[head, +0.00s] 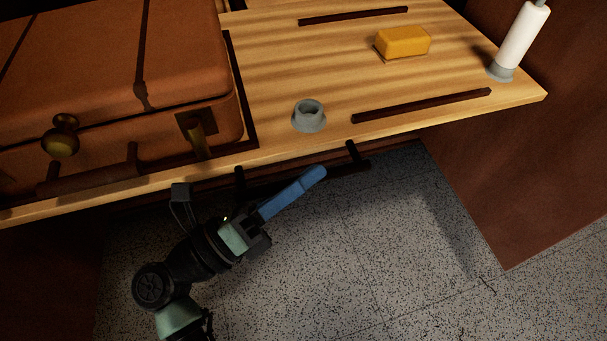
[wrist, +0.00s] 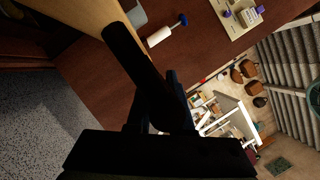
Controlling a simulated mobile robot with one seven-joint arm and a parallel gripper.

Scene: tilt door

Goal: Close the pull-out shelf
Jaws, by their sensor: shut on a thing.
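The pull-out shelf front is a dark brown strip (head: 400,144) under the light wooden board (head: 300,70). A dark bar handle (head: 348,168) on short posts runs along it. My gripper (head: 312,178) reaches in from the lower left, its blue fingers crossing the bar. It is shut on the handle, and the fingers hide the middle of the bar. In the wrist view the handle (wrist: 135,60) shows as a thick dark bar running into the dark gripper. The exact contact is hidden in shadow.
On the board are a brown case-like appliance (head: 110,60), a grey ring-shaped cup (head: 309,115), a yellow block (head: 403,42) and a white cylinder (head: 521,42). A brown panel (head: 520,180) stands at the right. The speckled floor (head: 370,260) in front is clear.

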